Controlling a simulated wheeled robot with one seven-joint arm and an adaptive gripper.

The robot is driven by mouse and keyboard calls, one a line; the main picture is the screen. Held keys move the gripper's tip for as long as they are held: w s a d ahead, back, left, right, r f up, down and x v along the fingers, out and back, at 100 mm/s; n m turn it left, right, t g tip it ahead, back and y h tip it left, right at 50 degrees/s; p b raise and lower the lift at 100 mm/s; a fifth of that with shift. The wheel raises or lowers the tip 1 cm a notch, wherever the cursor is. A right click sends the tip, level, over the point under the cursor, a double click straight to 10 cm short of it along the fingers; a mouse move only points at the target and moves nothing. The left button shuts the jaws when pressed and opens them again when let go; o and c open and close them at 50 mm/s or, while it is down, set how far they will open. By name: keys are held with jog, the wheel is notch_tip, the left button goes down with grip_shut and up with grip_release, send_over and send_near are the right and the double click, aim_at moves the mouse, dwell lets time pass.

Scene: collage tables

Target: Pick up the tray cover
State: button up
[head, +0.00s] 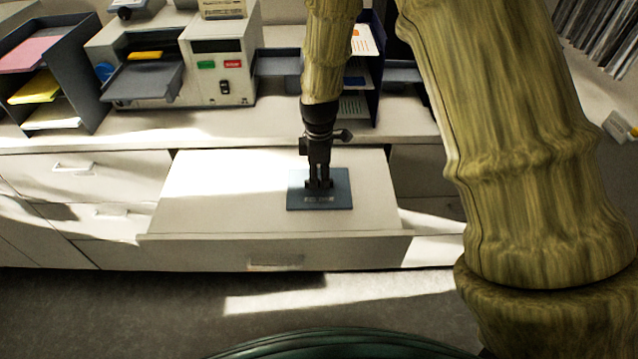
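A flat, dark blue-grey rectangular piece with pale lettering on its near part (338,203) lies on the pale surface of the pulled-out drawer. It is the only thing there that could be the tray cover, but I cannot be sure that it is. My gripper (319,185) points straight down over the middle of this piece, with its fingertips at or just above it. The fingers look close together, with a narrow dark gap. Whether they touch or grip anything is too small to tell.
The pulled-out drawer (220,195) has clear room left of the dark piece. On the counter behind stand a beige machine (220,75), a paper rack (65,75) at left and another rack (362,78) close behind my arm. Grey floor (150,310) lies in front.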

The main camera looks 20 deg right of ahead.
jog(key=shift+f, duration=0.9)
grip_shut()
